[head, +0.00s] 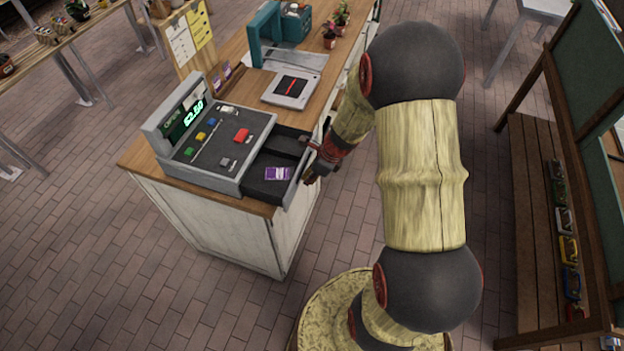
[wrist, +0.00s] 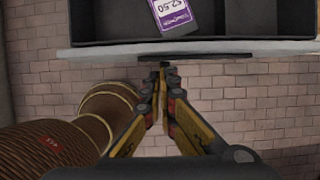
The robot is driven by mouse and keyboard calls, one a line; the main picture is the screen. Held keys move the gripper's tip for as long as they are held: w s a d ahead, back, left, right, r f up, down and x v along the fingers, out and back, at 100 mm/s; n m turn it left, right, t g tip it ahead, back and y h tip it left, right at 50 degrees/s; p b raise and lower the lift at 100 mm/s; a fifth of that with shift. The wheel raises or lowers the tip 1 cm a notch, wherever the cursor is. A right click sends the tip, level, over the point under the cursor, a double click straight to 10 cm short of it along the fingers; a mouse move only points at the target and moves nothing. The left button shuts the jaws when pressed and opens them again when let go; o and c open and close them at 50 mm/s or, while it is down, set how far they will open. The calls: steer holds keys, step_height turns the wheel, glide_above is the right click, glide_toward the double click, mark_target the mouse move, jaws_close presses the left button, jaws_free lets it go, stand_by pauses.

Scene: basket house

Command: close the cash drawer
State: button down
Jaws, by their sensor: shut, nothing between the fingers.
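A grey cash register (head: 215,135) stands on the near end of the wooden counter, its screen lit green. Its cash drawer (head: 292,190) is pulled out on the right side, over the counter's edge. A purple card (head: 278,173) lies in the drawer and also shows in the wrist view (wrist: 172,12). My gripper (head: 309,178) is shut and empty at the drawer's outer front. In the wrist view my fingertips (wrist: 163,66) meet at the dark handle (wrist: 155,57) on the drawer's pale front edge. I cannot tell whether they touch it.
The counter top (head: 262,206) also carries a card reader (head: 291,89), a teal machine (head: 275,38) and small potted plants (head: 331,36). A wooden bench (head: 530,210) with several small items stands at the right. Brick floor between counter and bench is open, apart from my arm.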

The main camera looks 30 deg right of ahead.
steer(key=p, duration=0.6)
glide_toward(261, 172)
steer(key=x, duration=0.4)
steer(key=shift+s+f, duration=0.35)
steer(key=shift+w, duration=0.25)
